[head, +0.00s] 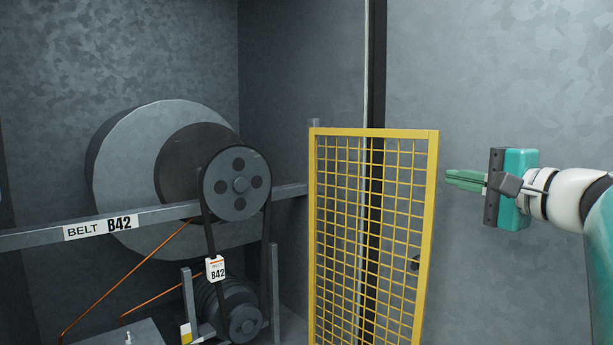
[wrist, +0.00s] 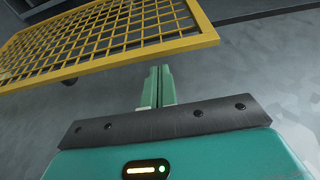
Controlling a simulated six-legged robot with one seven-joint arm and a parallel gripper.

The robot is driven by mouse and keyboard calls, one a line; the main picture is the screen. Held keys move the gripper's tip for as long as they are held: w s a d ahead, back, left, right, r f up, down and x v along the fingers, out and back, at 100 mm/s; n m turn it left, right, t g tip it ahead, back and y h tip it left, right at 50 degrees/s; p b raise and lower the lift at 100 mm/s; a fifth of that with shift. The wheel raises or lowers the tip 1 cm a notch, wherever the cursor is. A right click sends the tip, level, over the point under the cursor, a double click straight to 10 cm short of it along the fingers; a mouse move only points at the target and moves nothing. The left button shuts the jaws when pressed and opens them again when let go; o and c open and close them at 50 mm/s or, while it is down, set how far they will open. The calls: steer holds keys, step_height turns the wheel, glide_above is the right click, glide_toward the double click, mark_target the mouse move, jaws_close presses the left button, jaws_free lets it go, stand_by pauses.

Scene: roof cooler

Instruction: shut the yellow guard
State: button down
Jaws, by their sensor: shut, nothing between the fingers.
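The yellow guard (head: 433,210) is a framed mesh panel in the head view. It stands swung out to the right of the belt drive, leaving the pulleys and belt uncovered. A small dark knob (head: 414,264) shows low near its right edge. My gripper (head: 450,180) is to the right of the guard's right edge, shut and empty, its green fingers pointing left toward the frame. In the wrist view, the guard (wrist: 125,62) crosses the top left, and the shut fingertips (wrist: 159,70) lie close to its frame bar. I cannot tell whether they touch it.
The upper pulley (head: 238,184) carries a black belt down to a lower pulley (head: 243,322). A grey crossbar labelled BELT B42 (head: 150,221) runs in front of a large round housing (head: 118,165). Orange cords hang at lower left. Bare wall lies behind my gripper.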

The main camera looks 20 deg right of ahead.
steer(key=shift+w+a, duration=0.15)
steer(key=shift+w, duration=1.05)
steer(key=shift+a, duration=0.25)
